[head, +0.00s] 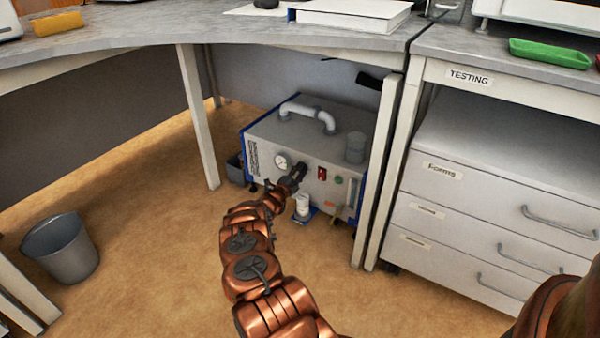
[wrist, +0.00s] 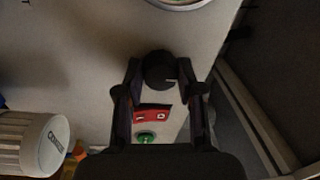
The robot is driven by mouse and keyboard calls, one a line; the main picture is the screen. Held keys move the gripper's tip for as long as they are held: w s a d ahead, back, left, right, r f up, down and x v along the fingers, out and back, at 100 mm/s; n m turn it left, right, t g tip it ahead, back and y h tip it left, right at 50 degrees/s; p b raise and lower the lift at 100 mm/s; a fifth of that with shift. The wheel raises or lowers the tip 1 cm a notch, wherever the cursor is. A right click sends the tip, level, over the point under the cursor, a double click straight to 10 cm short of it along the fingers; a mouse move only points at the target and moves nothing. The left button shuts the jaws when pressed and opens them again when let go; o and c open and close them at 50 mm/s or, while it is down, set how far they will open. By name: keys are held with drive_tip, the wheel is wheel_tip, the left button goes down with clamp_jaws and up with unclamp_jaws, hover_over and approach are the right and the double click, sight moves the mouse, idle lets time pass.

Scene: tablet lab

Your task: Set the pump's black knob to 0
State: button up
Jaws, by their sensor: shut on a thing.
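The pump (head: 330,152) is a grey box with blue edges on the floor under the bench. Its round black knob (wrist: 158,72) shows in the wrist view, with a short pale mark on its right side. My gripper (head: 297,172) reaches the pump's front panel between the gauge (head: 282,161) and the red switch (head: 322,173). In the wrist view my gripper (wrist: 159,74) is shut on the knob, one finger on each side. The knob is hidden behind my gripper in the head view. I cannot read any scale numbers around it.
The red switch (wrist: 153,114) and a green button (wrist: 146,138) lie close below the knob in the wrist view. A bench leg (head: 380,165) and drawers (head: 480,210) are at the right.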

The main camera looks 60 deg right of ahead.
drive_tip(key=o, duration=1.1)
drive_tip(key=shift+o, duration=0.2)
drive_tip(key=shift+a, duration=0.1)
drive_tip(key=a+f, duration=0.1)
drive_tip(key=a, duration=1)
drive_tip(key=shift+s+a, duration=0.25)
drive_tip(key=shift+a, duration=0.15)
